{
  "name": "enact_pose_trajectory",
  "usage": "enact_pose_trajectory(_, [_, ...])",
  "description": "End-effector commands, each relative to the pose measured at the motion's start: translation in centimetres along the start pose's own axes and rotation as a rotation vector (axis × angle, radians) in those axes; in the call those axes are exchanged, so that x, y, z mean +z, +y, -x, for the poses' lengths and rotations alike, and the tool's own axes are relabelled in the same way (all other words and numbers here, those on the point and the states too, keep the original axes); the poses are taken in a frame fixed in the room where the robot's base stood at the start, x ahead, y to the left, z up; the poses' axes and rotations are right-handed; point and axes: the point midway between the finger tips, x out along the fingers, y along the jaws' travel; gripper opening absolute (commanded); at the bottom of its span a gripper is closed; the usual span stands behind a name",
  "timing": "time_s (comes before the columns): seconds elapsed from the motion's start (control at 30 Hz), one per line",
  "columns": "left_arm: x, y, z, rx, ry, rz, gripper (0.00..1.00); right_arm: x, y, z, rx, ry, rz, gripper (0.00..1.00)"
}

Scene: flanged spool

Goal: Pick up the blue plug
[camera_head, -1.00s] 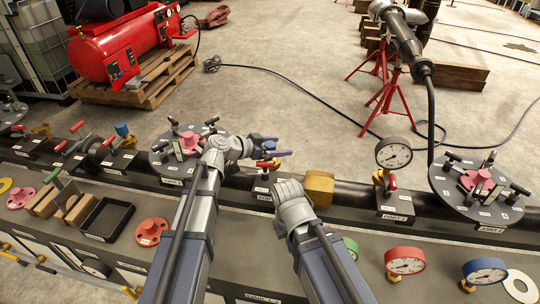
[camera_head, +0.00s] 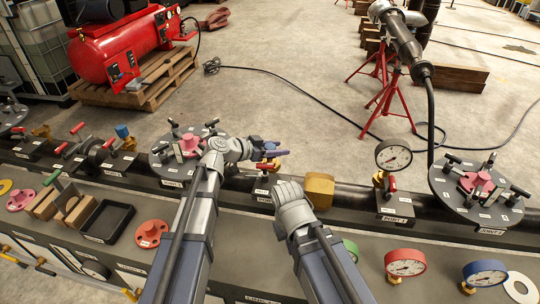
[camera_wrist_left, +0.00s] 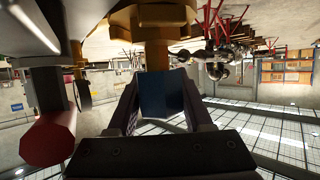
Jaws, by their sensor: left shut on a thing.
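In the left wrist view a blue plug (camera_wrist_left: 162,96) sits between the two fingers of my left gripper, at the end of a brass fitting (camera_wrist_left: 155,22). I cannot tell any gap between plug and fitting. Another blue plug (camera_head: 122,130) stands on a fitting farther left, apart from my grippers. My right gripper (camera_head: 290,192) is low in the middle, beside a yellow-brown block; its jaw opening cannot be made out.
A round plate with a pink hub (camera_head: 190,141) lies left of my left gripper. The yellow-brown block (camera_head: 319,188) is right of it. A gauge (camera_head: 393,156) stands upright on the pipe farther right. A black tray (camera_head: 104,220) and a red flange (camera_head: 151,233) lie at front left.

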Motion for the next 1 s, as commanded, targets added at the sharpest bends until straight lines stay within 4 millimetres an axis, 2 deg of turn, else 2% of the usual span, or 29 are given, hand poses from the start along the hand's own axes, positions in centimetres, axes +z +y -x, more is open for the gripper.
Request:
enact_pose_trajectory(0.27, [-0.1, 0.0, 0.0, 0.0, 0.0, 0.0, 0.0, 0.0, 0.0, 0.1, 0.0, 0.0, 0.0, 0.0])
enact_pose_trajectory(0.47, [-0.9, 0.0, 0.4, 0.0, 0.0, 0.0, 0.0, 0.1, 0.1, 1.0, 0.0, 0.0, 0.0, 0.0])
enact_pose_trajectory(0.67, [-3.0, 0.0, 1.2, 0.0, 0.0, 0.0, 0.0, 0.2, 0.3, 3.2, 0.0, 0.0, 0.0, 0.0])
enact_pose_trajectory(1.0, [-7.8, 0.0, 3.2, 0.0, 0.0, 0.0, 0.0, 0.5, 0.8, 8.4, 0.0, 0.0, -0.001, 0.0])
